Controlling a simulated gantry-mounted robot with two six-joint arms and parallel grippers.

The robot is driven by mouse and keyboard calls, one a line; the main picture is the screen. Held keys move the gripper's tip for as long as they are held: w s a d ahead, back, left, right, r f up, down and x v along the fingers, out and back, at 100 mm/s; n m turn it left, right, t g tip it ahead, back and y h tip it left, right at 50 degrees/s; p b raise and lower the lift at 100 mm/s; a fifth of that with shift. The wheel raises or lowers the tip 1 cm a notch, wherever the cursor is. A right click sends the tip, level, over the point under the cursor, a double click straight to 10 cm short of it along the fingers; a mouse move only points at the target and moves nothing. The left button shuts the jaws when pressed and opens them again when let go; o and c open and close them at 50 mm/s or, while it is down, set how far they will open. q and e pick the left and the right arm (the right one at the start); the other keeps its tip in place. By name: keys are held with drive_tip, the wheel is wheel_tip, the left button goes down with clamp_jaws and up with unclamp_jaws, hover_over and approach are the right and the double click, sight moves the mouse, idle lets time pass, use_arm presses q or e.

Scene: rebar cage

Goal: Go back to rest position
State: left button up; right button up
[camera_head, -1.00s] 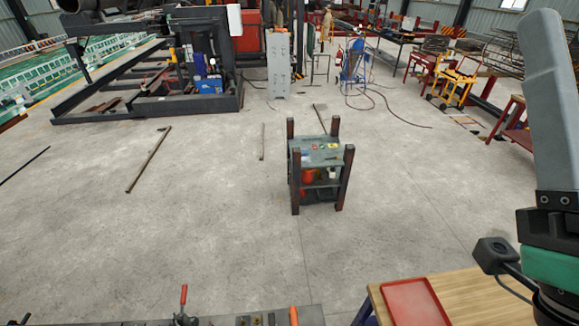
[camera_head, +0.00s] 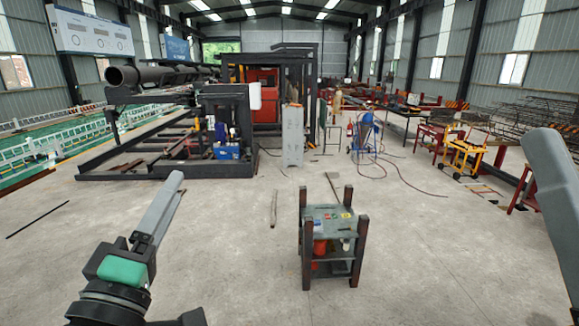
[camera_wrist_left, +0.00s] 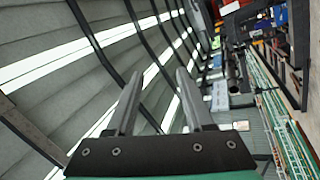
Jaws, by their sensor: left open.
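My left gripper (camera_head: 172,182) is raised at the lower left of the head view, its grey fingers pointing up over the concrete floor. It is open and empty; in the left wrist view the two fingers (camera_wrist_left: 160,78) stand apart with nothing between them. My right gripper (camera_head: 545,148) shows only in part at the right edge of the head view, its grey finger pointing up. Whether it is open or shut cannot be told from this side.
A small grey tool cart (camera_head: 333,226) with dark posts stands on the floor ahead. A grey cabinet (camera_head: 292,135), a dark machine frame (camera_head: 120,165) and a yellow cart (camera_head: 459,155) stand farther back. The floor between is mostly clear.

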use_arm(q)
drive_tip(key=s+r+m+t, duration=0.2)
drive_tip(key=s+r+m, duration=0.3)
drive_tip(key=s, duration=0.3)
drive_tip(key=s+a+r+m+t, duration=0.1)
drive_tip(key=s+r+m+t, duration=0.2)
drive_tip(key=s+r+m, duration=0.3)
drive_tip(key=shift+s+r+m, duration=0.2)
drive_tip(key=shift+s+m, duration=0.8)
drive_tip(key=shift+m, duration=0.1)
drive_tip(key=shift+a, duration=0.1)
